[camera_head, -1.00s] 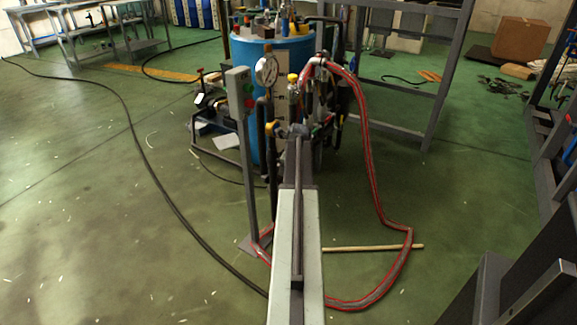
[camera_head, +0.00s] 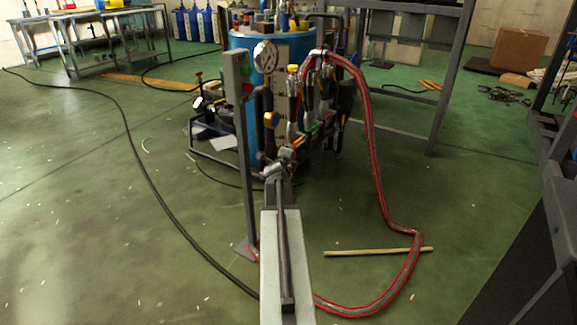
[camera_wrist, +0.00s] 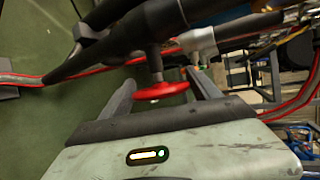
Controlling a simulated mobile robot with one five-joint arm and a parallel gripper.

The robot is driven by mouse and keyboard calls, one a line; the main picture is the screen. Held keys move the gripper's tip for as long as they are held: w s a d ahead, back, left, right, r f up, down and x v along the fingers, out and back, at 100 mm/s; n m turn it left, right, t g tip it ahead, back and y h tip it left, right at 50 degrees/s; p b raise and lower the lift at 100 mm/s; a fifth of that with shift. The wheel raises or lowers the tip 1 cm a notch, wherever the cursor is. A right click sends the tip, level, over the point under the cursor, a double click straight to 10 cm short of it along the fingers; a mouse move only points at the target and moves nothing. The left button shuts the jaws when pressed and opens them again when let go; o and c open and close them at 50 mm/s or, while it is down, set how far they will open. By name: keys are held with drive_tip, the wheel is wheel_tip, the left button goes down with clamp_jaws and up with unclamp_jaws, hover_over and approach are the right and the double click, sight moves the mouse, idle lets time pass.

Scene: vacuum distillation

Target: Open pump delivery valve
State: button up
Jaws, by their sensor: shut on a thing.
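In the wrist view, a red valve handwheel (camera_wrist: 162,91) sits on a short stem below a thick dark pipe (camera_wrist: 135,38). My gripper (camera_wrist: 162,86) has one finger on each side of the handwheel and is shut on it. In the head view, my arm reaches forward and my gripper (camera_head: 278,165) is low at the front of the pump unit. The handwheel cannot be made out there. An orange-yellow knob (camera_head: 271,119) shows just above my gripper. A pressure gauge (camera_head: 265,56) stands higher up on the piping.
A grey post with buttons (camera_head: 240,110) stands close left of my arm. A blue tank (camera_head: 250,42) is behind the piping. A red-edged hose (camera_head: 374,170) loops down on the right, near a wooden stick (camera_head: 378,251). A dark cable (camera_head: 140,160) crosses the floor at left.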

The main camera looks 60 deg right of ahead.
drive_tip(key=shift+s+d+h+b, duration=0.15)
drive_tip(key=shift+h+b, duration=0.15)
drive_tip(key=shift+b, duration=0.2)
drive_tip(key=o, duration=1.1)
drive_tip(key=p+v, duration=0.2)
drive_tip(key=v, duration=0.6)
drive_tip(key=shift+f, duration=0.1)
